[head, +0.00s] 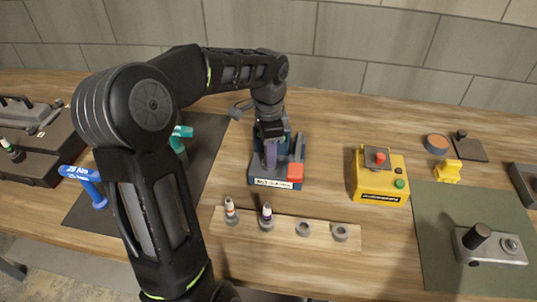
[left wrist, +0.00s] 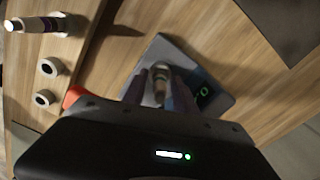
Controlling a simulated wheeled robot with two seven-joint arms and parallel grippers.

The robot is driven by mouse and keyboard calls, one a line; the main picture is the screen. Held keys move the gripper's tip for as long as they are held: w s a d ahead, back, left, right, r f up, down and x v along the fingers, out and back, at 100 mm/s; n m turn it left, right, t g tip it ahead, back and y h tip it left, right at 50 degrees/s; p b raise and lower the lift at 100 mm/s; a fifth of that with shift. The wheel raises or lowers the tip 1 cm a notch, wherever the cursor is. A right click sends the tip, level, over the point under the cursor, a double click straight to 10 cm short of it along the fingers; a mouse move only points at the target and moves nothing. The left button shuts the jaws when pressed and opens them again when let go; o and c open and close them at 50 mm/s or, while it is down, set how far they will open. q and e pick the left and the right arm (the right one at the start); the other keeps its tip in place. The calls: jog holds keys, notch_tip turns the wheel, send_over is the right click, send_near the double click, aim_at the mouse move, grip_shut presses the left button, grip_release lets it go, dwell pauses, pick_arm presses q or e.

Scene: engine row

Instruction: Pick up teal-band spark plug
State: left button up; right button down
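My left gripper (head: 270,158) is lowered over a small blue-and-grey bench device (head: 273,182) with a red block. In the left wrist view, its two fingers (left wrist: 163,95) stand on either side of a pale spark plug (left wrist: 160,78) seen end-on above the device. Whether they press on it I cannot tell, and its band colour is hidden. Two other plugs stand in a wooden rack: one with an orange-brown band (head: 231,212), one with a dark purple band (head: 267,216). Another plug (head: 11,150) lies in the case at the far left. My right gripper is not in view.
The wooden rack (head: 285,231) has two empty grey sockets at its right. A yellow box (head: 379,177) with buttons stands right of the device. A green mat (head: 440,262) holds a grey switch unit (head: 491,247).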

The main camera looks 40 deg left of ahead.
pick_arm(q)
grip_shut()
dwell(0.5)
notch_tip(320, 180, up, 10)
jog(key=shift+r, duration=0.1)
dwell(0.4)
dwell(0.6)
